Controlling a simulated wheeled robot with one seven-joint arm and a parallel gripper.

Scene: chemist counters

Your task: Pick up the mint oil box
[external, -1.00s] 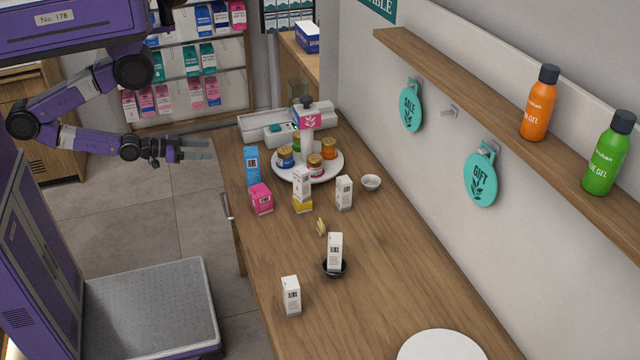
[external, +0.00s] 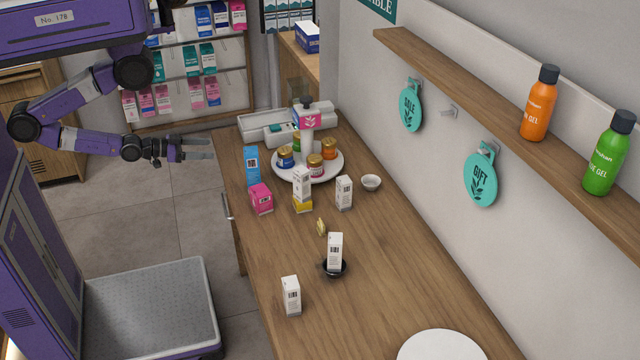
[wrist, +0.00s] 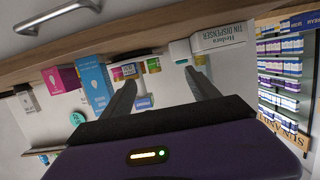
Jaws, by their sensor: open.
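My gripper (external: 207,149) is open and empty, left of the counter's far end; it also shows in the wrist view (wrist: 160,82). No label legibly reads mint oil, so I cannot tell which box it is. Small boxes on the counter are a blue one (external: 251,165), a pink one (external: 261,199), a white one (external: 302,184) on a yellow one (external: 303,204), and a white one (external: 344,192). Nearer are a white box (external: 335,250) in a black dish and a white box (external: 291,295) at the left edge. The wrist view shows blue (wrist: 94,82) and pink (wrist: 68,78) boxes.
A white disc (external: 440,346) is at the near end. The middle right is clear.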

